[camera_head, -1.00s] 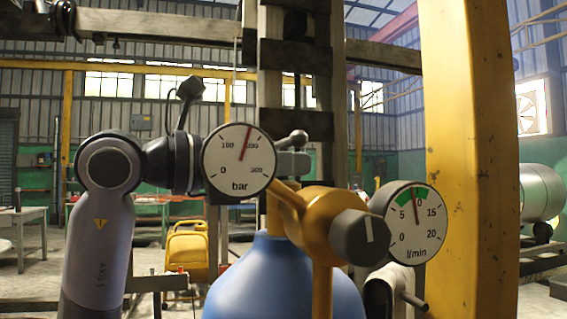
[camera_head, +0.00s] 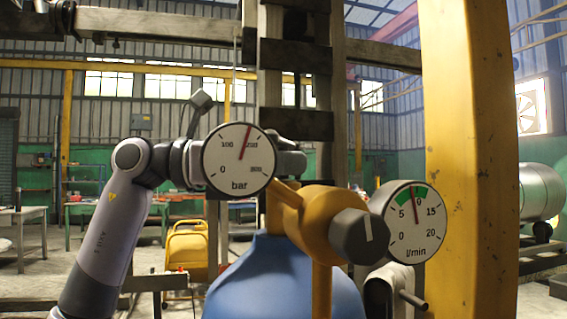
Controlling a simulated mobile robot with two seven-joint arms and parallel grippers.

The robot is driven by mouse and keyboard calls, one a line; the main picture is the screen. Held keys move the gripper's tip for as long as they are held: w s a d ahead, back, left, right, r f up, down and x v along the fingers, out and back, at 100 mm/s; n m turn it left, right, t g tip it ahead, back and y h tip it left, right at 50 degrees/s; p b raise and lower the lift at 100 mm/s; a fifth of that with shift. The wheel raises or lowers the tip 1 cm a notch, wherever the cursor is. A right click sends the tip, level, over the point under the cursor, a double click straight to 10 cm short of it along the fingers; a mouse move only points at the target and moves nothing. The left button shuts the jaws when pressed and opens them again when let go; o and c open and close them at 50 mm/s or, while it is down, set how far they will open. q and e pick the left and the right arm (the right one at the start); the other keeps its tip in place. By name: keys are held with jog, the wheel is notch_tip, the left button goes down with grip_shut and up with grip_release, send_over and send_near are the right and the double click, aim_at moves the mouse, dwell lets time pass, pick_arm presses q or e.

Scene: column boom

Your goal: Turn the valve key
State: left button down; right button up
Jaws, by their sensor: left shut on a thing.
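My left arm comes in from the left and passes behind the round bar gauge (camera_head: 222,171). My left gripper (camera_head: 291,160) shows only in part, just right of that gauge, above the blue cylinder (camera_head: 290,285). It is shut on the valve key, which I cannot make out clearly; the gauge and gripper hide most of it. A brass-yellow regulator body (camera_head: 318,220) with a dark knob (camera_head: 360,236) stands in front of the cylinder. The bar needle points up and slightly right. The flow gauge (camera_head: 410,240) has its needle in the green band. My right gripper is not in view.
A thick yellow post (camera_head: 470,150) stands close on the right. A dark upright rack column (camera_head: 292,90) rises behind the cylinder. A yellow machine (camera_head: 187,252) and a table (camera_head: 22,216) stand further back on the left.

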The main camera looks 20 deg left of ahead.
pick_arm(q)
jog(key=m+g, duration=0.2)
jog(key=g, duration=0.2)
jog(key=m+g, duration=0.3)
jog(key=g, duration=0.1)
jog(key=shift+r, duration=0.1)
jog(key=shift+m+g+y, duration=0.5)
jog(key=shift+m+g, duration=1)
jog(key=shift+g, duration=0.6)
jog(key=shift+m+g+y, duration=0.5)
jog(key=shift+g, duration=0.3)
jog(key=c, duration=1.2)
grip_release()
jog(key=shift+c, duration=0.2)
jog(key=shift+n+t+h, duration=0.5)
jog(key=shift+t, duration=0.3)
